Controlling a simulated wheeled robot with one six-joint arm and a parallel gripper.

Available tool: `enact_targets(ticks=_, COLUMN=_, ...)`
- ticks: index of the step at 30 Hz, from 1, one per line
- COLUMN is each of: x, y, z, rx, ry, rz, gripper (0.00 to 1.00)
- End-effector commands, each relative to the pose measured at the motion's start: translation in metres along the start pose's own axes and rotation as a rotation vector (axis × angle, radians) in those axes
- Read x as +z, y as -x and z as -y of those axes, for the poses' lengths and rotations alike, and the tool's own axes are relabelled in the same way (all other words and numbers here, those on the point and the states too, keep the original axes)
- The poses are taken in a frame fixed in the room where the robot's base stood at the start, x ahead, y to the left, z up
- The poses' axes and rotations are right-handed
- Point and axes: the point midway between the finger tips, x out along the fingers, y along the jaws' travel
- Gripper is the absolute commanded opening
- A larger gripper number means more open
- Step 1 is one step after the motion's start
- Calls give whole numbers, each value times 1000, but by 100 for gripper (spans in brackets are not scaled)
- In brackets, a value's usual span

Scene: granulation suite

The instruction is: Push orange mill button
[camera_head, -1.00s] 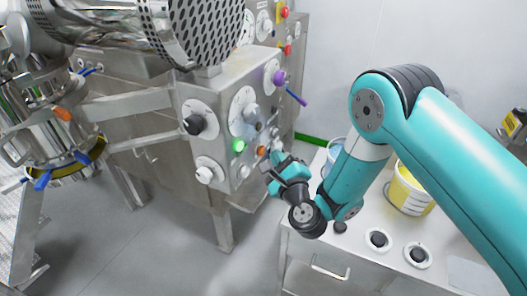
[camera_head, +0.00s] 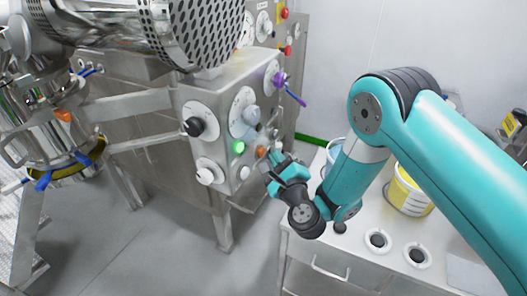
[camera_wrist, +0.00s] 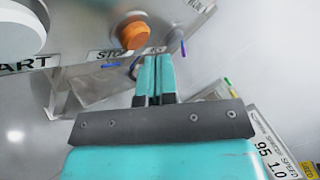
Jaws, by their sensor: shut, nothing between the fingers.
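The orange mill button (camera_head: 261,152) is on the front panel of the steel machine, right of a lit green button (camera_head: 239,147). In the wrist view the orange button (camera_wrist: 134,34) stands out from the panel above a label that partly reads "STO". My gripper (camera_head: 272,158) is beside the orange button in the head view. In the wrist view my gripper (camera_wrist: 154,62) has its teal fingers together and empty, with the tips just below and right of the button. I see no clear contact with the button.
Black and white knobs (camera_head: 194,126) sit around the buttons, and a purple-handled lever (camera_head: 281,79) is at the panel's upper right. A bench with a yellow-labelled tub (camera_head: 408,192) stands under my arm. Grey floor is open in front of the machine.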

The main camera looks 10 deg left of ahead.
Motion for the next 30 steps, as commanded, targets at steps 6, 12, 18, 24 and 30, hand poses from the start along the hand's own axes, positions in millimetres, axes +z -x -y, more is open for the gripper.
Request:
enact_targets(ticks=6, x=4, y=-3, z=0, rx=1, ry=0, rz=0, gripper=0)
enact_targets(ticks=12, x=4, y=-5, z=-3, rx=1, ry=0, rz=0, gripper=0)
enact_targets(ticks=18, x=4, y=-5, z=-3, rx=0, ry=0, rz=0, gripper=0)
enact_targets(ticks=24, x=4, y=-5, z=-3, rx=0, ry=0, rz=0, gripper=0)
enact_targets(ticks=30, x=5, y=-6, z=-4, rx=0, ry=0, rz=0, gripper=0)
